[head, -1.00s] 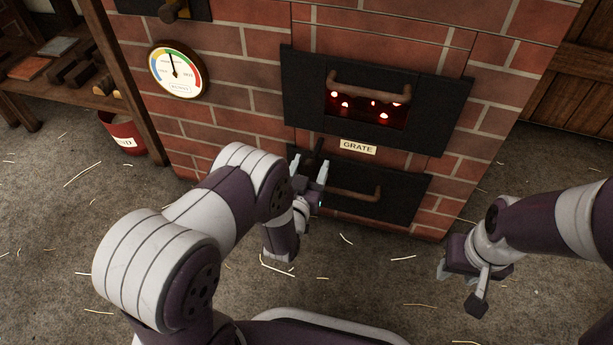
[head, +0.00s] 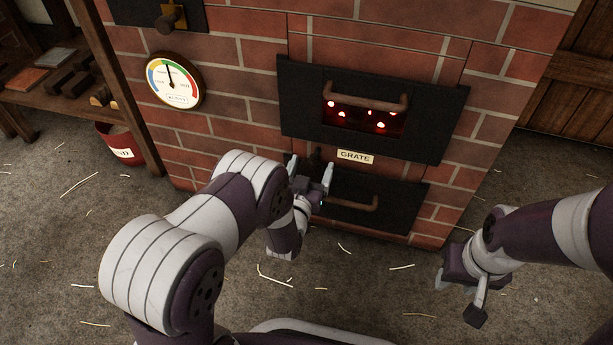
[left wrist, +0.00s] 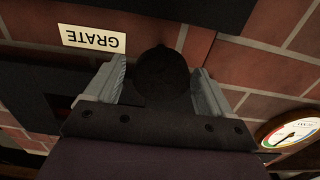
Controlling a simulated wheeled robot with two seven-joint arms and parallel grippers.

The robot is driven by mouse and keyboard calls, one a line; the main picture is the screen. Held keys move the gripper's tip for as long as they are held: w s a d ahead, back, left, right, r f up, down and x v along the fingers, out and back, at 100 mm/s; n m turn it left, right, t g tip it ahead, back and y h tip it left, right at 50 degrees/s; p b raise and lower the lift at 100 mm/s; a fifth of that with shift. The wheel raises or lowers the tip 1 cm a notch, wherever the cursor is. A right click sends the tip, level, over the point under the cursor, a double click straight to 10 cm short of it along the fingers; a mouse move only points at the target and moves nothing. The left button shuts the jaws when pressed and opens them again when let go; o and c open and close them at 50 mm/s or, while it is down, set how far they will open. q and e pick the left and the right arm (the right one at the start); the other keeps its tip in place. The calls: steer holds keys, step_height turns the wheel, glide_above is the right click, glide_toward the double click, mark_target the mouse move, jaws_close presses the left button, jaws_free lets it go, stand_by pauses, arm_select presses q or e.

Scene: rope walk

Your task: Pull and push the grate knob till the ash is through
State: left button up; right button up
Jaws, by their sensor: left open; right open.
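The dark round grate knob (head: 315,157) stands out from the brick furnace front, just left of the cream GRATE label (head: 355,157). My left gripper (head: 312,174) is open at the knob. In the left wrist view the knob (left wrist: 162,75) lies between the two fingers (left wrist: 160,88), with a gap visible on its sides; the label (left wrist: 93,39) appears upside down beside it. My right gripper (head: 460,292) is open and empty, low at the right over the floor. Any ash is not visible.
Above the label is a black fire door (head: 370,110) with a bar handle and glowing coals. Below is a black ash door (head: 385,200) with a handle. A dial gauge (head: 174,81) hangs at left. A red bucket (head: 122,143) stands by a wooden shelf. The straw-strewn floor is open.

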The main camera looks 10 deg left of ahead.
arm_select(q)
steer(key=s+p, duration=0.5)
steer(key=s, duration=0.6)
steer(key=shift+s+a, duration=0.2)
steer(key=shift+s, duration=0.15)
steer(key=shift+r, duration=0.1)
